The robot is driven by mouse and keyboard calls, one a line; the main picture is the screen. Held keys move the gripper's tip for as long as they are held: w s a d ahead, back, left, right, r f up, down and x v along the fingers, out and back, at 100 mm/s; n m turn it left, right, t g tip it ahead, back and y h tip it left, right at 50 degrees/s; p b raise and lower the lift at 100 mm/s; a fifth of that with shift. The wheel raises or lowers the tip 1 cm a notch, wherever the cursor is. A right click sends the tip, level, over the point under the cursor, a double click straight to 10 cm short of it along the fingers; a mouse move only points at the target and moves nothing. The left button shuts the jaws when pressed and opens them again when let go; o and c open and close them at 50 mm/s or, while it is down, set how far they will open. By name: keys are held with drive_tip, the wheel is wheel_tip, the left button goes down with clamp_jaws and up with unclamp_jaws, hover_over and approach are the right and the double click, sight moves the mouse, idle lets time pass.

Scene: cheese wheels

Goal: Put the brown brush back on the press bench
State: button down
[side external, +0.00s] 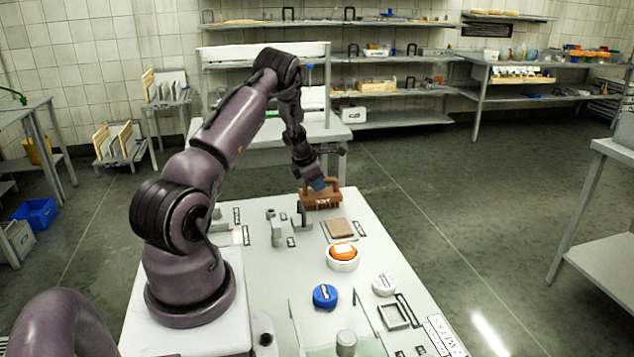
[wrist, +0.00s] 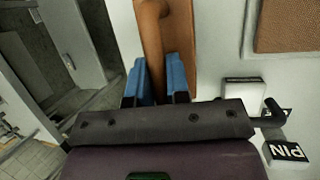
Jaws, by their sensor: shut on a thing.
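The brown brush (side external: 321,201) is at the far end of the white bench (side external: 385,262) in the side view. It has a raised handle and dark lettering on its side. My gripper (side external: 318,184) is shut on the brush's handle from above. In the wrist view the blue fingertips of my gripper (wrist: 159,80) stand on both sides of the brown handle (wrist: 152,38). Whether the brush's bristles touch the bench top cannot be told. The lower part of the brush is hidden in the wrist view.
A brown square (side external: 340,229) lies just in front of the brush. Nearer are an orange cheese in a white dish (side external: 342,264), a blue round piece (side external: 325,296), a white round piece (side external: 384,285) and a square frame (side external: 393,316). Small grey fixtures (side external: 274,228) stand left of the brush.

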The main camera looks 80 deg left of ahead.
drive_tip(key=shift+f, duration=0.15)
drive_tip(key=c, duration=1.1)
unclamp_jaws()
